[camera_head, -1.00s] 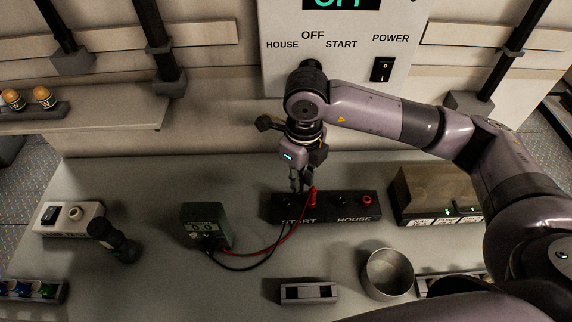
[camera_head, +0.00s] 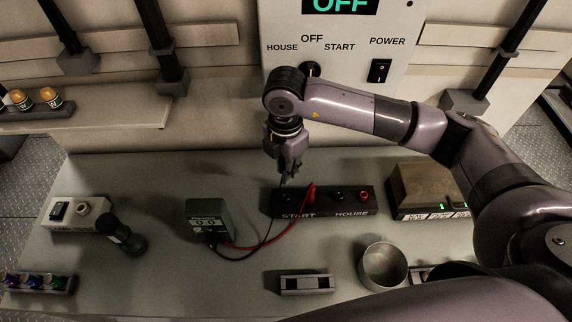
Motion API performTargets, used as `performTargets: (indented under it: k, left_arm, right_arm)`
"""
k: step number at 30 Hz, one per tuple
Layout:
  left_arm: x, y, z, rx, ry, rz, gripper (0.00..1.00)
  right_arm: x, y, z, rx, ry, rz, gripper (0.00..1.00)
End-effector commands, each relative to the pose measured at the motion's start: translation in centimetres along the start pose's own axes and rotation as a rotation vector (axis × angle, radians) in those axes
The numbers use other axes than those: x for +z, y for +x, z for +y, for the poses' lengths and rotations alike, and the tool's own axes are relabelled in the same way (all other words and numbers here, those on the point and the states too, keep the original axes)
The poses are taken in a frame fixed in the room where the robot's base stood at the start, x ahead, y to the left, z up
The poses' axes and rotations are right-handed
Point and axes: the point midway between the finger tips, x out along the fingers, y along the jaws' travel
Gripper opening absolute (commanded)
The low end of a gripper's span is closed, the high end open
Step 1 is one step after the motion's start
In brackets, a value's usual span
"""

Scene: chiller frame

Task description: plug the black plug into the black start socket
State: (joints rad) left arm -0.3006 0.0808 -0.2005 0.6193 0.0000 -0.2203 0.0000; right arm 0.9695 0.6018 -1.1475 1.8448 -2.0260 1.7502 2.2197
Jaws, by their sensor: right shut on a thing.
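The black socket block (camera_head: 330,205) lies on the bench, with START lettered on its left half and HOUSE on its right. My right gripper (camera_head: 287,181) points down just over the START half, shut on the black plug, which is mostly hidden by the fingers. The black lead (camera_head: 264,240) runs from the meter up to this spot. I cannot tell whether the plug tip is in the black start socket or just above it. A red plug (camera_head: 310,192) stands in the START half, right beside my fingers. My left gripper is not in view.
A dark meter box (camera_head: 207,217) stands left of the block, with red and black leads. A metal cup (camera_head: 383,268) and a small slotted holder (camera_head: 306,284) are in front. A box with green lights (camera_head: 425,190) stands right. A switch panel (camera_head: 345,50) rises behind.

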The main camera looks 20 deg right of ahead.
Motion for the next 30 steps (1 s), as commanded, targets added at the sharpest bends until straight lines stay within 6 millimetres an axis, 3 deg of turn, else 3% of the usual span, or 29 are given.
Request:
performTargets:
  k: [13,30]
  left_arm:
    - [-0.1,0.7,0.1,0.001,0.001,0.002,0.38]
    - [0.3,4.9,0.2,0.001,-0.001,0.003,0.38]
  right_arm:
    - [0.0,0.3,0.0,0.007,0.007,-0.001,0.00]
    - [0.0,5.3,0.0,0.006,0.004,-0.001,0.00]
